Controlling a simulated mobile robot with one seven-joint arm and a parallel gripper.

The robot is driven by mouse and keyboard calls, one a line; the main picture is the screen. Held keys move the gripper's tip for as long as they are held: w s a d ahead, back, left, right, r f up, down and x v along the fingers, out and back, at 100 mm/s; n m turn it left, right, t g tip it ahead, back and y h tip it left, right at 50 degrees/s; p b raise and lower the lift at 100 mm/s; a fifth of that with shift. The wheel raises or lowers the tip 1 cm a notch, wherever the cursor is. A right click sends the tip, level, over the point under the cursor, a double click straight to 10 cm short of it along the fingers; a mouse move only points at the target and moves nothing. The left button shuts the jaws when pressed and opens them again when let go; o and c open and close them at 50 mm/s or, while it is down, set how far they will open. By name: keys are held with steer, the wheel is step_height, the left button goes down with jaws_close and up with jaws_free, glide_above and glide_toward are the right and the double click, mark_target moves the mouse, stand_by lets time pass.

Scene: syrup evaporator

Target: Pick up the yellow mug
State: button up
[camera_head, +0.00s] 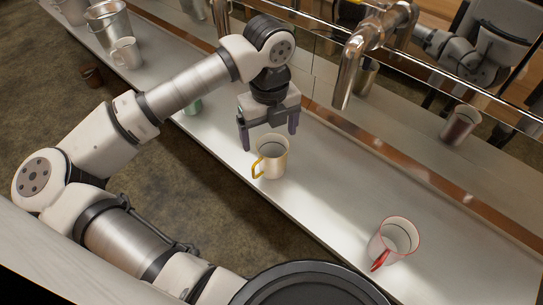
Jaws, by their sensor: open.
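The yellow mug (273,161) is pale with a yellow rim and a yellow handle. It stands upright on the light counter (335,190), near the middle of the view. Its handle points to the left. My gripper (268,136) is open, points down and is over the mug's rim, with one finger to each side in the picture. I cannot tell whether the fingers touch the mug. No object shows between the fingers above the rim.
A white mug with a red handle (393,240) stands to the lower right. A metal tap (350,70) hangs over the counter. A pale mug (126,53) and metal buckets (107,25) are at the upper left. A green object (193,106) is partly hidden behind my arm.

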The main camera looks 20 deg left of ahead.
steer(key=p, duration=0.2)
glide_above(273, 152)
steer(key=s+d, duration=0.1)
steer(key=s, duration=0.2)
step_height(273, 152, down, 5)
steer(key=shift+d+f, duration=0.15)
steer(key=shift+f, duration=0.6)
steer(key=c, duration=1.1)
